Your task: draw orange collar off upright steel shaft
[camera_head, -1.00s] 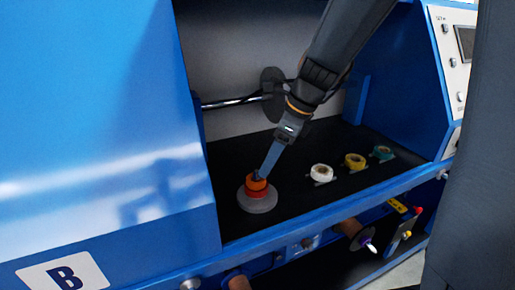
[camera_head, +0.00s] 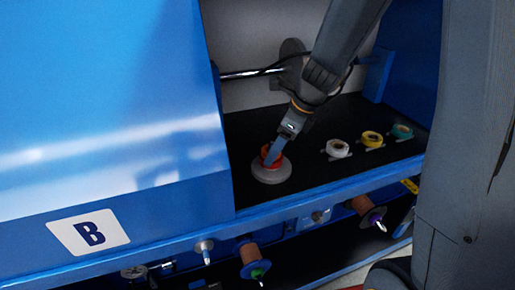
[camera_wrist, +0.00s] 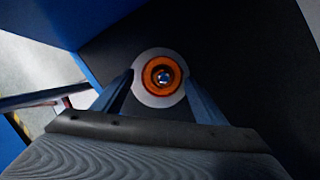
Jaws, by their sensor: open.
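The orange collar (camera_head: 271,153) sits low over a round pale grey base (camera_head: 270,174) on the black shelf. In the wrist view the collar (camera_wrist: 151,71) is a ring around the bright round end of the steel shaft (camera_wrist: 163,76), with the pale base (camera_wrist: 158,98) showing around it. My gripper (camera_head: 272,158) reaches down to the collar from the upper right. In the wrist view its two blue fingers (camera_wrist: 160,86) are apart, one on each side of the collar. I cannot tell whether they touch it.
White (camera_head: 338,148), yellow (camera_head: 371,139) and green (camera_head: 401,131) rings lie in a row on the shelf to the right. A horizontal metal rod (camera_head: 250,73) runs behind. The blue machine panel (camera_head: 120,120) closes the left side. Spools (camera_head: 251,255) stick out below the shelf's front edge.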

